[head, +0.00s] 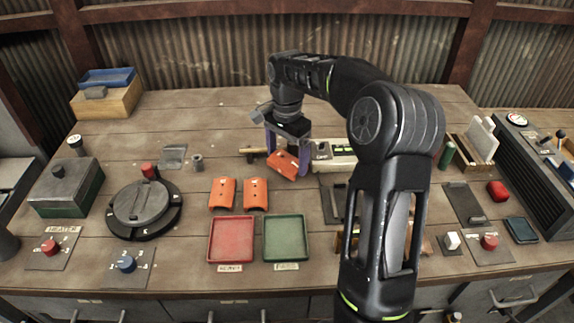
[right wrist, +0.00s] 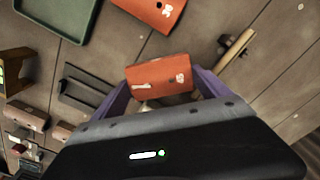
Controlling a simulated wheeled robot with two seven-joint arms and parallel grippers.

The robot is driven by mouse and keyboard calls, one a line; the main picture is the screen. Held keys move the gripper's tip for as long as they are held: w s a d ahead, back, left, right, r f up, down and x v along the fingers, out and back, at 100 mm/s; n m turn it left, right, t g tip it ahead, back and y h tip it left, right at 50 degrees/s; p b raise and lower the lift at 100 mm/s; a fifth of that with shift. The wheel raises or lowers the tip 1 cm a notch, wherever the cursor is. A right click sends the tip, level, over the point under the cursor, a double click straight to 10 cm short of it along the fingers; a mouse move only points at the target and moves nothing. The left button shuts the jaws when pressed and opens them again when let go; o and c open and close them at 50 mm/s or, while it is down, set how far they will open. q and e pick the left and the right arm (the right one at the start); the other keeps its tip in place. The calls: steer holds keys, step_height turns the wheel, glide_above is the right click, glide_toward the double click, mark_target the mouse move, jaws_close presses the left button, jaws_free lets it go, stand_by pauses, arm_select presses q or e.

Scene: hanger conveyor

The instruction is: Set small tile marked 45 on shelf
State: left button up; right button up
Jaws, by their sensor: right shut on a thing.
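My right gripper (head: 286,152) is shut on a small orange tile (head: 284,165), holding it tilted over the middle of the bench. In the right wrist view the held tile (right wrist: 159,79) sits between the purple fingers (right wrist: 160,84); its white marking is too small to read surely. Two more orange tiles, a left one (head: 222,194) and a right one (head: 256,194), lie on the bench to the left of the gripper. One orange tile (right wrist: 150,12) also shows at the top of the wrist view. I cannot make out which thing is the shelf. My left gripper is not in view.
A red tray (head: 212,240) and a green tray (head: 303,240) lie at the front. A round dark dial device (head: 140,205) stands at the left. A small wooden bar (head: 254,151) lies near the gripper. A wooden rack (head: 478,150) stands at the right. My right arm hides part of the bench.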

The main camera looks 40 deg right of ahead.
mark_target(287, 160)
step_height(287, 160, down, 3)
steer(key=shift+f, duration=0.15)
steer(key=shift+f, duration=0.15)
steer(key=shift+f, duration=0.15)
steer(key=o, duration=1.3)
steer(key=shift+c, duration=0.2)
